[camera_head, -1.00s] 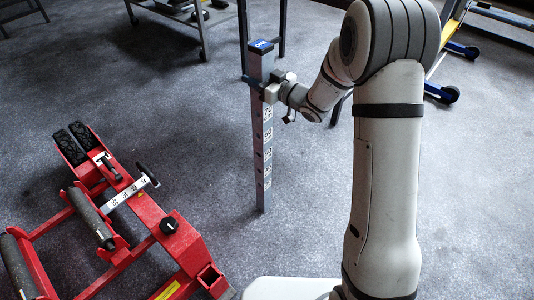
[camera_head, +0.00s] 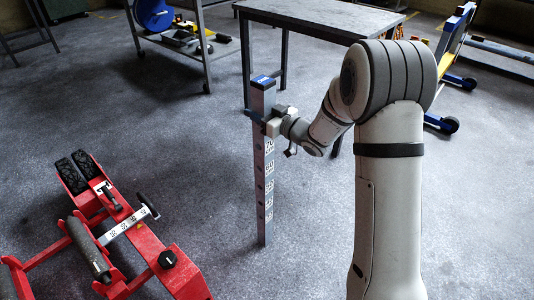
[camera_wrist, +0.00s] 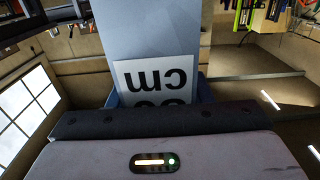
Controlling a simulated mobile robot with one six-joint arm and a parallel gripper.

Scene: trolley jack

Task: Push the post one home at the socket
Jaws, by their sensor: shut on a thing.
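The post (camera_head: 263,180) is a tall grey square bar with a blue top and number labels down its face. It stands upright in the head view. My gripper (camera_head: 271,126) is shut on it near its upper end. In the wrist view the post (camera_wrist: 145,30) rises beyond the gripper's dark edge, with an upside-down "cm" label on it. The red trolley jack (camera_head: 150,245) lies on the floor to the left, apart from the post. Its near end is cut off by the bottom edge, and I cannot make out the socket.
A dark table (camera_head: 320,16) stands behind the post. A trolley with tools and a blue reel (camera_head: 153,14) is at the back left. A blue and yellow wheeled frame (camera_head: 452,60) is at the back right. Grey floor between post and jack is clear.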

